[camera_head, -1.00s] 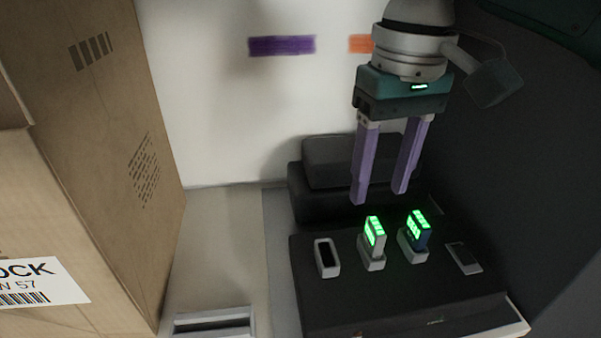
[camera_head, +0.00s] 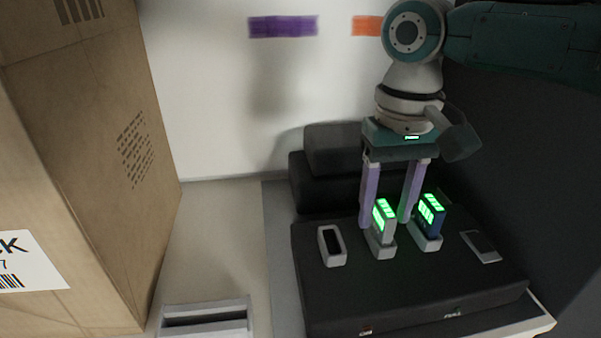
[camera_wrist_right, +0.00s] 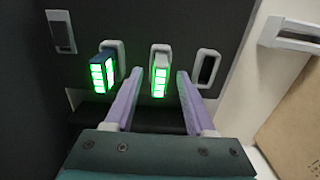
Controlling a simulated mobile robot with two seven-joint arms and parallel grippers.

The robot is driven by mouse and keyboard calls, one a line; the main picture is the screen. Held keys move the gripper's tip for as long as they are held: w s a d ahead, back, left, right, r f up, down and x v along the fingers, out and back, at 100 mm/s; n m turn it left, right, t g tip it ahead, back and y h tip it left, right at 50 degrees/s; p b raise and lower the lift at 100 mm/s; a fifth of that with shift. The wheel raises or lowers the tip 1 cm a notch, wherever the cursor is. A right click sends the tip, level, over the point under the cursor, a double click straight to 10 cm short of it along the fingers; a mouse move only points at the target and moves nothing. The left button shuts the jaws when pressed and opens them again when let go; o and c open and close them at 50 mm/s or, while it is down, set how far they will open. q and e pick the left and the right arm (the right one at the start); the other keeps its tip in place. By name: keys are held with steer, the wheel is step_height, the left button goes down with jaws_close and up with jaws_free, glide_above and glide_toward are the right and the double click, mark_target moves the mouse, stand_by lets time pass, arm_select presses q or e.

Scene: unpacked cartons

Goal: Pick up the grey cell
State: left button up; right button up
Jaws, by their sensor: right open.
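The grey cell (camera_head: 383,222) stands upright in a slot of the dark charger block, its face lit with green bars. It also shows in the right wrist view (camera_wrist_right: 160,78), just beyond and between the fingertips. My right gripper (camera_head: 385,224) is open and points down, its purple fingers reaching to either side of the grey cell's upper part. In the right wrist view my right gripper (camera_wrist_right: 158,75) holds nothing. I cannot tell whether a finger touches the cell. My left gripper is not in view.
A blue cell (camera_head: 430,212) with green bars stands in the slot just right of the grey one. A large carton (camera_head: 80,130) fills the left side. A pale tray (camera_head: 206,318) lies in front.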

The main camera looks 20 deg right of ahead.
steer(key=shift+f, duration=0.25)
jaws_close()
stand_by(1.3)
